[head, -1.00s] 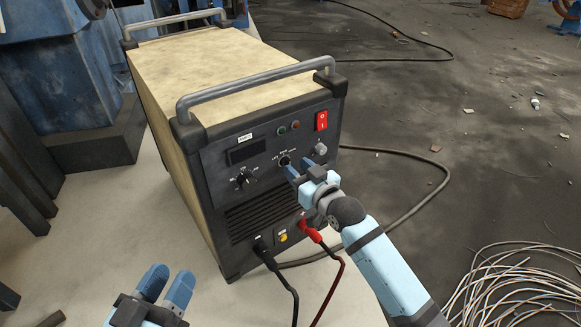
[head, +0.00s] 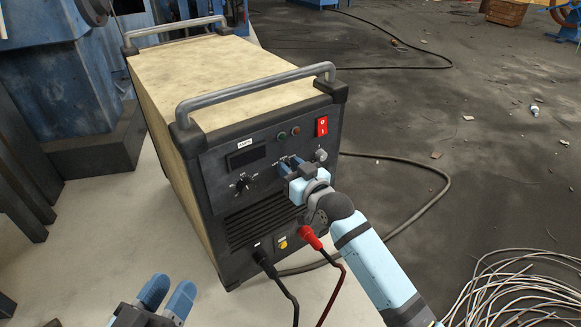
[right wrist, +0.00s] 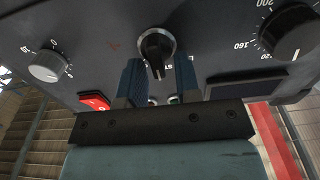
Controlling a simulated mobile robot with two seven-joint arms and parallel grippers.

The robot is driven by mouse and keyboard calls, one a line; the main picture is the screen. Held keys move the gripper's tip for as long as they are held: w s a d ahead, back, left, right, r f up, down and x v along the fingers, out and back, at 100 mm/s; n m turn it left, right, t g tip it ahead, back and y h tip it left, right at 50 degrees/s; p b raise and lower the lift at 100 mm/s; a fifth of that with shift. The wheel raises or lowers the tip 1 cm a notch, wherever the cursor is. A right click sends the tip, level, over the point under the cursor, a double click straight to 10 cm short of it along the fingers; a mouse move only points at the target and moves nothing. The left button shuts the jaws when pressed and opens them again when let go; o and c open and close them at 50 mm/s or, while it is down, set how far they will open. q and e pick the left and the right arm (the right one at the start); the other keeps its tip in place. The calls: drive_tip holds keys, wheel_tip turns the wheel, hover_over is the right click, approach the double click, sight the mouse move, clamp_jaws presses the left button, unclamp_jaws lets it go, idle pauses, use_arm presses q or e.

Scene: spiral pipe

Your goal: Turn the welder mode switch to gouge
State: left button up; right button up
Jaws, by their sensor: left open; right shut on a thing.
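The welder (head: 200,75) stands upright with its dark front panel facing me. The mode switch (right wrist: 157,45), a black knob with a pale pointer mark, sits between my right gripper's blue fingers in the right wrist view, where the panel appears upside down. My right gripper (head: 290,162) is shut on this knob; it also shows in the right wrist view (right wrist: 158,70). In the head view the gripper mostly hides the switch and its labels, so I cannot read the setting. My left gripper (head: 167,292) is open and empty at the lower left, apart from the welder.
A larger amperage dial (head: 242,185), a small grey knob (head: 320,156) and a red power switch (head: 322,126) are close by on the panel. A red plug (head: 311,237) and a black plug (head: 260,255) with cables are below. Coiled wire (head: 515,290) lies at right.

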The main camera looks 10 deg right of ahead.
drive_tip(key=m+p, duration=0.2)
drive_tip(key=p, duration=0.1)
drive_tip(key=shift+d+r+p, duration=0.1)
drive_tip(key=shift+r+p, duration=0.2)
use_arm(q)
wheel_tip(320, 180, up, 5)
drive_tip(key=t+p, duration=0.1)
drive_tip(key=t, duration=0.1)
use_arm(e)
drive_tip(key=shift+m, duration=0.4)
drive_tip(key=m+p, duration=0.2)
drive_tip(key=m, duration=0.1)
drive_tip(key=m+p, duration=0.2)
drive_tip(key=shift+w+d+f, duration=0.2)
drive_tip(key=shift+d+f, duration=0.15)
drive_tip(key=shift+f, duration=0.05)
use_arm(q)
drive_tip(key=s+a+f+g+y+p, duration=0.1)
drive_tip(key=a+f+g+y, duration=0.3)
drive_tip(key=f, duration=0.7)
drive_tip(key=shift+s+a+n+g, duration=0.4)
drive_tip(key=shift+a+g, duration=0.1)
drive_tip(key=shift+g, duration=0.2)
use_arm(e)
drive_tip(key=shift+d+f+m, duration=0.1)
drive_tip(key=shift+f+m, duration=0.1)
drive_tip(key=shift+m, duration=1)
drive_tip(key=o, duration=0.6)
drive_tip(key=shift+c, duration=0.2)
